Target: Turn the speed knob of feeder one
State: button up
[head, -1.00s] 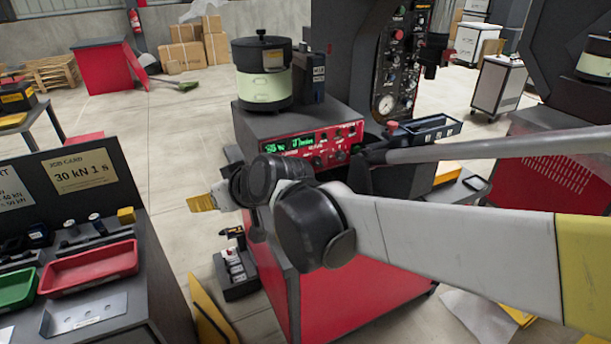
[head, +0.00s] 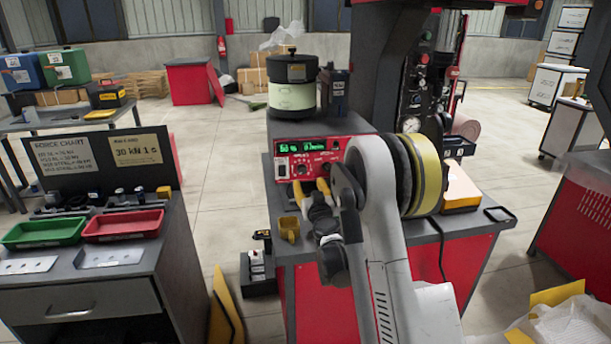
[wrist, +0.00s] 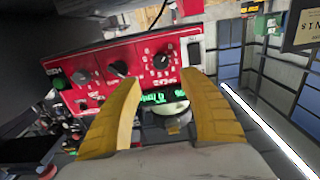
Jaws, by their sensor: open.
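Feeder one's red control panel (head: 290,160) is on the front of a dark box, with a lit green display (head: 296,147) and a dark knob (head: 301,169). In the wrist view the panel (wrist: 140,82) appears upside down, with dark knobs (wrist: 161,62) in a row. Their labels are too small to read, so I cannot tell which is the speed knob. My gripper (head: 312,187) is just in front of the panel. My arm hides the panel's right part.
The feeder bowl (head: 292,83) stands on the box, with a dark unit (head: 335,92) beside it. A yellow cup-like item (head: 288,229) sits on the bench below. A side bench on the left holds a green tray (head: 45,232) and a red tray (head: 122,226).

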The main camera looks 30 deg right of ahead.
aim_at(303, 170)
jog(key=b+x, duration=0.2)
jog(key=x, duration=0.7)
jog(key=shift+w+f+b, duration=0.1)
jog(key=shift+f+b, duration=0.05)
jog(key=shift+b, duration=0.2)
jog(key=shift+w, duration=0.3)
grip_shut()
